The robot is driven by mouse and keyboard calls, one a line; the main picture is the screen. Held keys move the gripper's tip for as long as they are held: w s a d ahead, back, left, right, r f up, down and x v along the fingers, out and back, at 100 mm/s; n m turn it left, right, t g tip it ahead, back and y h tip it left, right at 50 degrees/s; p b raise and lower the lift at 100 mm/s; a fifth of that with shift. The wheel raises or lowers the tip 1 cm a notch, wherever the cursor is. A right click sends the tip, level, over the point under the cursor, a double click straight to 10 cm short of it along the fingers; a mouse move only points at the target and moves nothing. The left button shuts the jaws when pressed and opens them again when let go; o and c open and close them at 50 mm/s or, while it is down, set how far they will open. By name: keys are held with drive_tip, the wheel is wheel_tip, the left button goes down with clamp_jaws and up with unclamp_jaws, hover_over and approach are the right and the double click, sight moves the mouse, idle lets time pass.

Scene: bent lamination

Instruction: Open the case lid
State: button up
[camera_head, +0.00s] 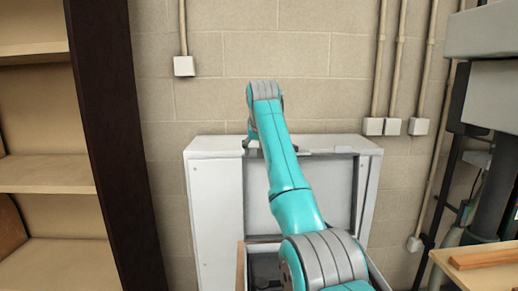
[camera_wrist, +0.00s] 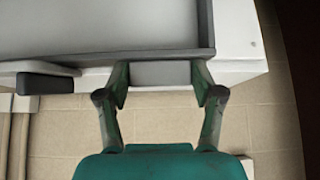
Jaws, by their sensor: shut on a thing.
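A white, cabinet-like case (camera_head: 214,215) stands against the block wall. A grey panel with a darker rim, which looks like the lid (camera_head: 258,195), stands upright at its front, partly hidden by my arm. In the wrist view the grey lid panel (camera_wrist: 100,28) fills the top, with its dark rim along the edge. My gripper (camera_wrist: 162,80) is shut on a small grey block (camera_wrist: 161,73) at that rim, one finger on each side. In the head view my gripper (camera_head: 250,143) is small, at the case's top edge. A black handle-like bar (camera_wrist: 45,84) sits left in the wrist view.
An open box or drawer (camera_head: 241,268) lies low in front of the case, partly hidden by my arm. A wooden shelf (camera_head: 45,188) with a dark upright stands at left. A workbench (camera_head: 480,262) and grey machine (camera_head: 490,95) are at right.

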drive_tip(key=shift+a+f, duration=0.2)
drive_tip(key=shift+f, duration=0.55)
drive_tip(key=o, duration=1.7)
drive_tip(key=shift+w, duration=0.1)
drive_tip(key=shift+r, duration=0.25)
drive_tip(key=v, duration=1.2)
